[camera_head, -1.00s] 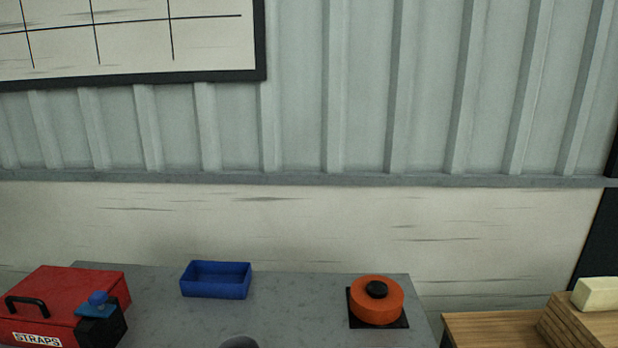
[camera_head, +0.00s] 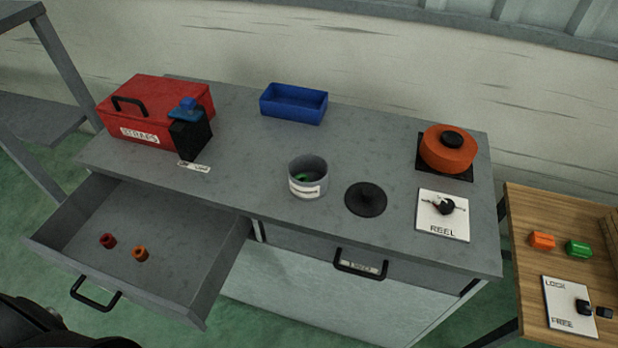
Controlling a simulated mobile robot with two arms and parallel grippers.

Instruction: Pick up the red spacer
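A small red spacer (camera_head: 108,240) lies in the open left drawer (camera_head: 180,215) of the grey workbench. A similar orange spacer (camera_head: 140,253) lies just to its right in the same drawer. Neither gripper can be made out in the head view. A dark part of my own body shows at the bottom left corner, below the drawer's black handle.
On the bench (camera_head: 245,180) stand a red STRAPS case (camera_head: 160,105), a blue tray (camera_head: 293,103), a grey cup (camera_head: 308,177) with something green inside, a black disc (camera_head: 366,199) and an orange reel (camera_head: 447,150). The right drawer (camera_head: 320,250) is shut. A wooden table (camera_head: 525,205) stands at right.

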